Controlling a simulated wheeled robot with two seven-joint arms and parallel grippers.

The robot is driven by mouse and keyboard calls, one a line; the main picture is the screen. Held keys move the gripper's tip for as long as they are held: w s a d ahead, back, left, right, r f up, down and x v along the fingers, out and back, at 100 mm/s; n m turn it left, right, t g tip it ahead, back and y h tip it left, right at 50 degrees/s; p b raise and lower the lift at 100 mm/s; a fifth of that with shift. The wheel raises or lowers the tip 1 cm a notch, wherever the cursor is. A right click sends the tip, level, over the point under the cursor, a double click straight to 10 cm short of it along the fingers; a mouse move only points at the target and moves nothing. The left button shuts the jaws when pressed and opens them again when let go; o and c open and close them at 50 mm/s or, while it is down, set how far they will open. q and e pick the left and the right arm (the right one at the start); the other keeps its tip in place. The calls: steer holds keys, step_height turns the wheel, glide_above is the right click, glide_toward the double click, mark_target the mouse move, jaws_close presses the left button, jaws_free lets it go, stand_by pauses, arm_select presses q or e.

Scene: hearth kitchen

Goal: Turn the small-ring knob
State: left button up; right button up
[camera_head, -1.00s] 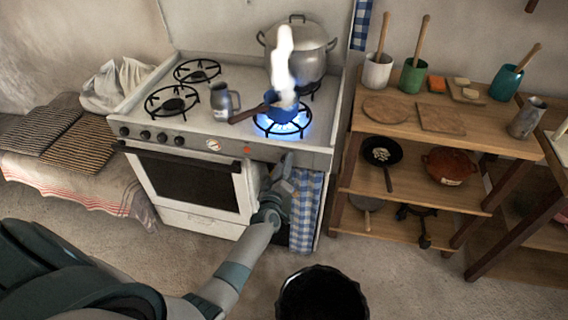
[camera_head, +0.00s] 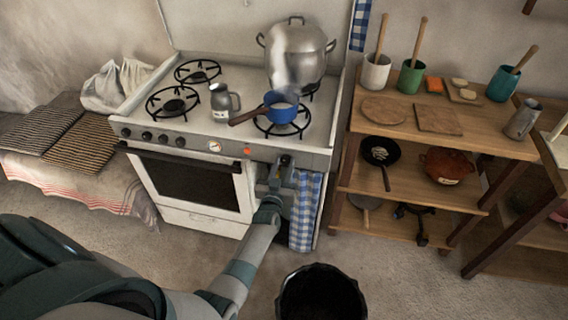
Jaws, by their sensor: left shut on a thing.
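The white stove (camera_head: 235,135) stands at the back left. A dark knob (camera_head: 285,160) sits near the right end of its front panel. My left gripper (camera_head: 281,170) is at this knob and shut on it; the fingers hide part of it. A blue pan (camera_head: 281,108) with a wooden handle stands on the front right ring (camera_head: 262,127), with no flame under it and faint vapour above. Several other dark knobs (camera_head: 162,138) are at the panel's left, apart from the gripper. My right gripper is not in view.
A large lidded pot (camera_head: 296,62) stands on the back right ring and a metal jug (camera_head: 222,103) mid-stove. A checked blue cloth (camera_head: 304,210) hangs right of the gripper. Wooden shelves (camera_head: 400,180) stand at right. A dark bin (camera_head: 321,296) is on the floor.

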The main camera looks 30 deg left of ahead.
arm_select(q)
steer(key=m, duration=0.3)
steer(key=shift+d+m, duration=0.1)
steer(key=shift+m, duration=0.2)
stand_by(0.4)
steer(key=o, duration=1.1)
steer(key=shift+c, duration=0.2)
steer(key=b+v, duration=0.2)
steer(key=v, duration=1.5)
steer(key=shift+s+b, duration=0.2)
steer(key=shift+b, duration=0.2)
steer(key=shift+d+f, duration=0.15)
